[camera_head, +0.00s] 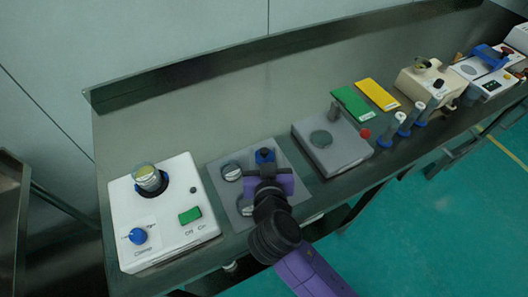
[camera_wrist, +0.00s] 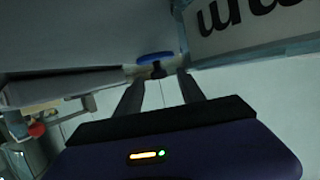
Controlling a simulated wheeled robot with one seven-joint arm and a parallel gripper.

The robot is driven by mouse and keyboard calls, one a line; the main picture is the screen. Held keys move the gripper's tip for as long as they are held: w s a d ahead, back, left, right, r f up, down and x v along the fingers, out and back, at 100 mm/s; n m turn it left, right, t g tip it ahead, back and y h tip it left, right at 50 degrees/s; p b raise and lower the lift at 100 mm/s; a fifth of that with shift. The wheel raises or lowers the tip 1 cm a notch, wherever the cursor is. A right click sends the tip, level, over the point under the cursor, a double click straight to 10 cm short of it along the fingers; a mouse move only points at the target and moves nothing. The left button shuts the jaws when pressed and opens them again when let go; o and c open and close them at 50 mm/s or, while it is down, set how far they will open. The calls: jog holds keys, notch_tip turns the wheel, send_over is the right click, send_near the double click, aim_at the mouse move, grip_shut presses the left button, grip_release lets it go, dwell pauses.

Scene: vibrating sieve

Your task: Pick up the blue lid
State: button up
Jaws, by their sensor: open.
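The blue lid (camera_head: 265,155) is on the grey plate (camera_head: 222,178) in the middle of the bench, partly hidden by my gripper (camera_head: 267,172). In the wrist view the lid (camera_wrist: 155,57) shows as a thin blue disc just past the fingertips, with a small dark part below it lying between them. My gripper (camera_wrist: 160,78) is open, with one finger on each side of that dark part. I cannot tell whether either finger touches it.
Round grey pieces (camera_head: 231,171) sit on the same plate. A white sieve machine (camera_head: 160,235) stands to the left. A grey scale (camera_head: 333,155) stands to the right, with green (camera_head: 351,103) and yellow (camera_head: 377,94) boxes behind. Blue-based tubes (camera_head: 388,136) line the front edge.

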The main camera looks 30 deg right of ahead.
aim_at(265, 160)
jog(key=shift+w+d+f, duration=0.25)
jog(key=shift+w, duration=0.3)
grip_shut()
jog(key=shift+r, duration=0.2)
notch_tip(265, 160, up, 20)
